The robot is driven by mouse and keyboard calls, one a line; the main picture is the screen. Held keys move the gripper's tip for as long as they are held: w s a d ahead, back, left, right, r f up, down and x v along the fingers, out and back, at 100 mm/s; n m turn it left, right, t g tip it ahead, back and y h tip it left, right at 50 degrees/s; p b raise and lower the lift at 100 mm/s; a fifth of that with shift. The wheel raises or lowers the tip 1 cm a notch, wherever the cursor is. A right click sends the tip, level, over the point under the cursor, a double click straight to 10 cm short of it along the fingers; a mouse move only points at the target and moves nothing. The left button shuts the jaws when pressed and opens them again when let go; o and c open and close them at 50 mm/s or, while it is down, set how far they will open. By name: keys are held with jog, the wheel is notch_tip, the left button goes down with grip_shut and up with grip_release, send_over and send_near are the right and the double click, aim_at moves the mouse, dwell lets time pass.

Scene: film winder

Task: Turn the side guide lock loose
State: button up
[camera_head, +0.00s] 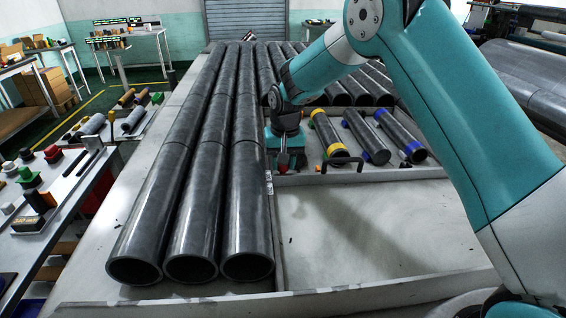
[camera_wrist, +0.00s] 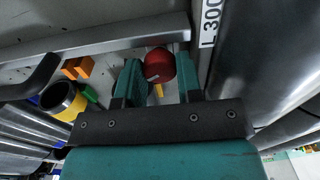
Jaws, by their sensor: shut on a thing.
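A round red knob (camera_wrist: 158,64), which looks like the side guide lock, has a pale mark on its face. It sits at the metal rail (camera_wrist: 100,42) in the wrist view. My gripper (camera_wrist: 159,78) has one finger on each side of it and is shut on it. In the head view my gripper (camera_head: 284,164) points down at the rail (camera_head: 360,174), beside the dark tubes. Only a little of the red knob (camera_head: 283,158) shows there, and my fingers hide the rest. I cannot tell how far the knob is turned.
Long dark tubes (camera_head: 190,190) lie close to the left of my gripper. A black handle (camera_head: 342,162) stands on the rail to the right. Rolls with yellow and blue bands (camera_head: 327,135) lie behind it. The grey tray floor (camera_head: 370,230) in front is clear.

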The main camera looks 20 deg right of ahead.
dwell(0.4)
jog(key=o, duration=0.9)
jog(key=shift+r, duration=0.1)
jog(key=r+p, duration=0.2)
jog(key=r, duration=0.2)
jog(key=r+p, duration=0.3)
jog(key=r, duration=0.1)
jog(key=shift+s+d+p, duration=0.15)
jog(key=shift+d+p, duration=0.05)
jog(key=shift+p, duration=0.1)
